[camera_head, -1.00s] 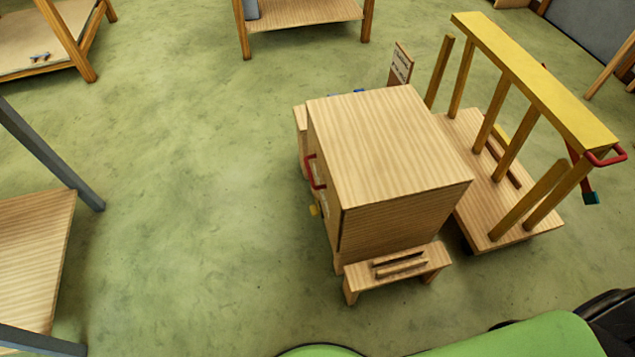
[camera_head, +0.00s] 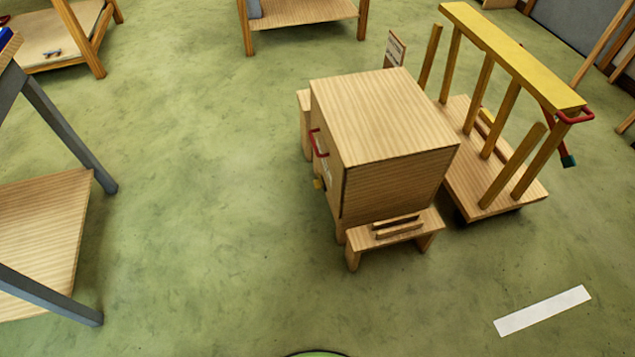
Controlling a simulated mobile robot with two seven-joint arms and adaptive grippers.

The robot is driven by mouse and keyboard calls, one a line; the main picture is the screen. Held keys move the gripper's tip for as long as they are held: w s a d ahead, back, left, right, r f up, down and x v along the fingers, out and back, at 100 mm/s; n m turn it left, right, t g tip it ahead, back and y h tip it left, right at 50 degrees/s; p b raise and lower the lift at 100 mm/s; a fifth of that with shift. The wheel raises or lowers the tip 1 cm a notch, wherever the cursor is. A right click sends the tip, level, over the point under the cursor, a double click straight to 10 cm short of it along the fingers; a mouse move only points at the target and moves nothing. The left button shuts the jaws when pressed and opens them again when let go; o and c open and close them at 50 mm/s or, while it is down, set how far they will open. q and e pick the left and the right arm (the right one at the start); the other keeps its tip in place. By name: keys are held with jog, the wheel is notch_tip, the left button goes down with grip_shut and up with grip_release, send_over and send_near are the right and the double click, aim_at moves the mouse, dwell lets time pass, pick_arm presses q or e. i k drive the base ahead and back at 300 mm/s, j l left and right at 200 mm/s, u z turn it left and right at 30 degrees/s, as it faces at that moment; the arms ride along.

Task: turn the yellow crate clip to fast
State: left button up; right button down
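A large wooden crate (camera_head: 385,120) stands on the green floor right of the picture's middle. A red handle (camera_head: 317,143) is on its left face. A small yellow piece (camera_head: 318,184), which may be the yellow clip, shows low on that same face. It is small and seen edge-on, so I cannot tell how it is turned. Neither of my grippers is in view.
A wooden trolley with a yellow top rail (camera_head: 515,55) stands close to the crate's right. A small slotted wooden stand (camera_head: 395,229) is at its front. A grey-legged table (camera_head: 40,225) is at the left. Open floor (camera_head: 200,200) lies between. A white strip (camera_head: 543,311) marks the floor.

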aim_at(319, 184)
jog(key=i+j, duration=0.35)
jog(key=j, duration=0.2)
jog(key=i+j+z, duration=0.3)
jog(key=j+z, duration=0.3)
jog(key=i+j+z, duration=0.15)
jog(key=j+z, duration=0.15)
